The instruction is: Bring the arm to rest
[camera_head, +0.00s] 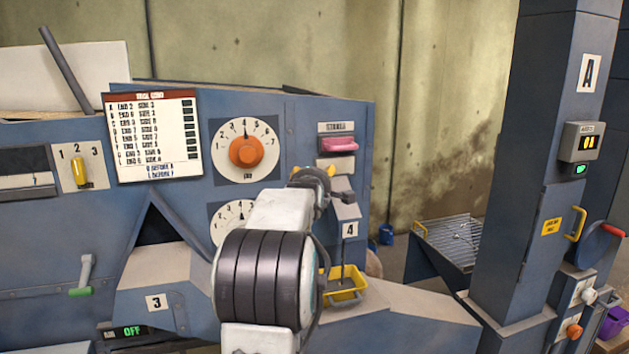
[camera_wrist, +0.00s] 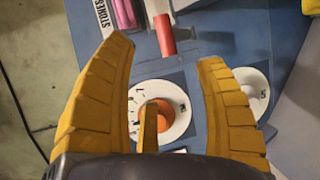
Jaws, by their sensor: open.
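My arm reaches forward over the blue machine (camera_head: 60,225) in the head view, its white and dark links covering part of the panel. My gripper (camera_head: 314,172) is at the far end, in front of the panel's right part, just below the pink STONES switch (camera_head: 340,144). In the wrist view my gripper (camera_wrist: 165,50) has its two yellow fingers spread wide with nothing held between them. The dial with the orange knob (camera_wrist: 156,116) shows beyond and between the fingers, apart from them.
The upper dial (camera_head: 246,151) is left of my gripper, and the lower dial (camera_head: 232,217) is partly hidden by my arm. A yellow tray (camera_head: 345,287) sits below right. A blue column (camera_head: 535,150) marked A and a wire-grated chute (camera_head: 453,238) stand further right.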

